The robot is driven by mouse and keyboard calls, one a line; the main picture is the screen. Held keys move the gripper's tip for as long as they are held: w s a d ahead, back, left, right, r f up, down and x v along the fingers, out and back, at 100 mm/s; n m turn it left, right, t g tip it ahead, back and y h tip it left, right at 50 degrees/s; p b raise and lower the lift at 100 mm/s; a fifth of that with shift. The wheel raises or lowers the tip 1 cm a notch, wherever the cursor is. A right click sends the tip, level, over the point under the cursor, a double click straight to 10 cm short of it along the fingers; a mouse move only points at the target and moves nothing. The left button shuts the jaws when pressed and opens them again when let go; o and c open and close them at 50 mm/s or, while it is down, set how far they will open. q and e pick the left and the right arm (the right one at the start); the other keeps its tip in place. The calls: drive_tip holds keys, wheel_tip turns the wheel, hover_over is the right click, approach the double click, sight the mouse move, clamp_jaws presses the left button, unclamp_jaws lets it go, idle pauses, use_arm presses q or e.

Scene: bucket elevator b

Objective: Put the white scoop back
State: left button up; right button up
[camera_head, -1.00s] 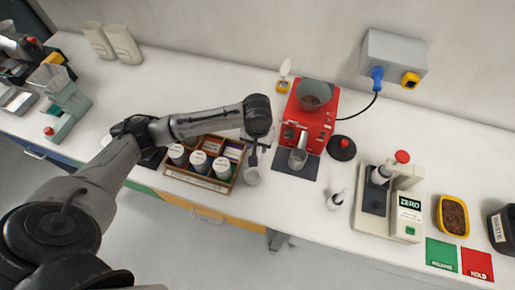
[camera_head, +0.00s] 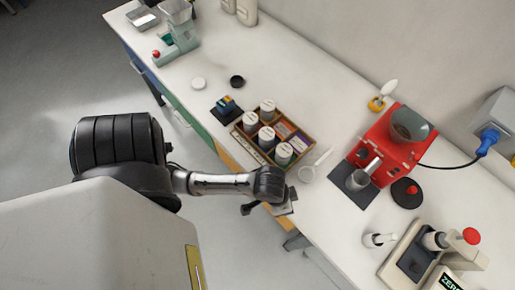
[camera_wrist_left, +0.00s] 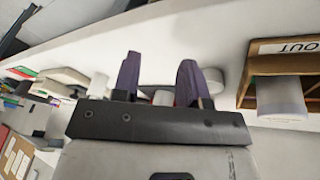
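The white scoop (camera_head: 307,174) lies on the counter in the head view, between the box of jars and the red grinder. Its bowl is toward the counter's front and its handle points up and right. My left gripper (camera_head: 284,208) is at the counter's front edge, below and left of the scoop and apart from it. In the left wrist view my left gripper (camera_wrist_left: 158,72) has its two dark fingers spread, with nothing held between them. I cannot surely pick out the scoop in that view. My right gripper is not in view.
A wooden box (camera_head: 309,148) with several white-lidded jars stands left of the scoop. The red grinder (camera_head: 390,145) with a dark mat (camera_head: 352,193) is to its right. A white spoon stands in a yellow holder (camera_head: 377,104) behind.

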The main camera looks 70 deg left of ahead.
use_arm(q)
drive_tip(key=s+a+y, duration=0.1)
drive_tip(key=s+a, duration=0.2)
drive_tip(key=s, duration=0.4)
drive_tip(key=shift+s+a+r+y, duration=0.15)
drive_tip(key=shift+s+a+y, duration=0.1)
drive_tip(key=shift+a+y, duration=0.15)
